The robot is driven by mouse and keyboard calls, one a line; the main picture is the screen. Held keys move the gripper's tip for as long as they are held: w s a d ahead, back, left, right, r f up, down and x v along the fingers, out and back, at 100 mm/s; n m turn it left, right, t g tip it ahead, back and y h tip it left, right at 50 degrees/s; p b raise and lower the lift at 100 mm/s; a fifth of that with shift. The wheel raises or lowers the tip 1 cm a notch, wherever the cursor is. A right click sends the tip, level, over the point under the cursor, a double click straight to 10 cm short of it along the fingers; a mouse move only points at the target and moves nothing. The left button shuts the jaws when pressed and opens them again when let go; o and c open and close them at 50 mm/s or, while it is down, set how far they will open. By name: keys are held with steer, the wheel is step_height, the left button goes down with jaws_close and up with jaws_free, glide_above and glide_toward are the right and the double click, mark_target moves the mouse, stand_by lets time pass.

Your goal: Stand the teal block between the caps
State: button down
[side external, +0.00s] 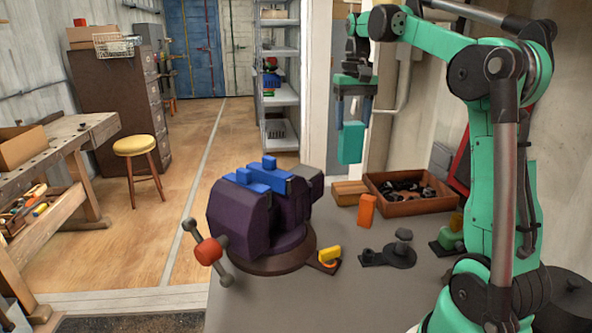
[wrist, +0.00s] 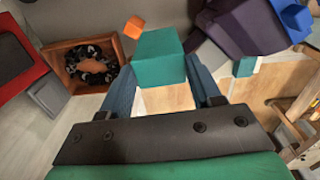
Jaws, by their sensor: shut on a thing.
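The teal block (side external: 351,143) hangs upright below my gripper (side external: 353,117), which is shut on its upper part. In the wrist view the teal block (wrist: 160,58) shows between the two blue fingers. The block is in the air, clear of the bench, to the right of the purple vise (side external: 239,215) in the side view. Blue caps (side external: 269,179) sit on top of the vise jaws, with a raised blue piece on each. The gap between the caps is hard to make out from here. Part of the vise (wrist: 240,25) and a blue cap piece (wrist: 296,18) show in the wrist view.
An orange block (side external: 367,210) stands on the grey bench (side external: 300,290). Behind it are a wooden block (side external: 350,192) and a brown tray (side external: 420,207) of dark parts. Small clamp-like fixtures, one with a yellow piece (side external: 329,255), sit right of the vise. The front bench is clear.

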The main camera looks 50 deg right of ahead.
steer(key=w+a+m, duration=0.4)
steer(key=w+a, duration=0.1)
steer(key=a, duration=0.3)
steer(key=w+a+r+m, duration=0.1)
steer(key=w+a+m, duration=0.4)
steer(key=a, duration=0.3)
steer(key=shift+w+a+m, duration=0.25)
steer(key=shift+w+m, duration=0.05)
step_height(320, 180, down, 7)
steer(key=shift+r, duration=0.15)
stand_by(3.9)
steer(key=shift+c, duration=0.5)
jaws_free()
steer(key=shift+r, duration=3)
